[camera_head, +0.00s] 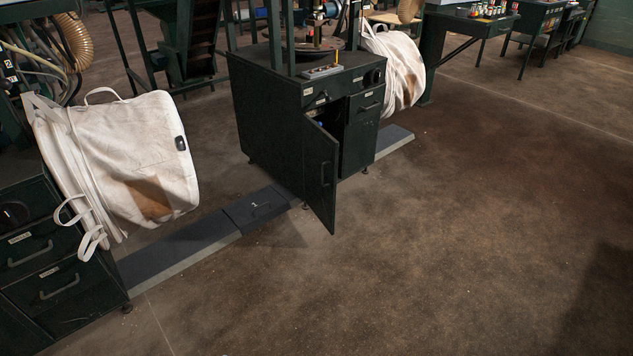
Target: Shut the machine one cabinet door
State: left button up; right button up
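A dark green machine cabinet (268,112) stands at the upper middle of the head view. Its door (320,180) hangs open, swung out toward the viewer, with a handle (326,173) near its free edge. Part of the dark inside shows behind the door, with something small and blue in it; the rest is hidden. A label on the cabinet is too small to read, so I cannot tell the machine number. Neither of my grippers shows in this view.
A white bulk bag (135,165) hangs at the left beside another green drawer cabinet (60,285). A second white bag (398,70) hangs behind the open-door cabinet. A low dark platform (180,248) runs along the floor. The brown floor (450,230) at the right is clear.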

aim_at(320, 149)
jog(key=u, duration=0.25)
jog(key=i, duration=1.05)
jog(key=u, duration=0.4)
jog(key=i, duration=0.8)
jog(key=z, duration=0.05)
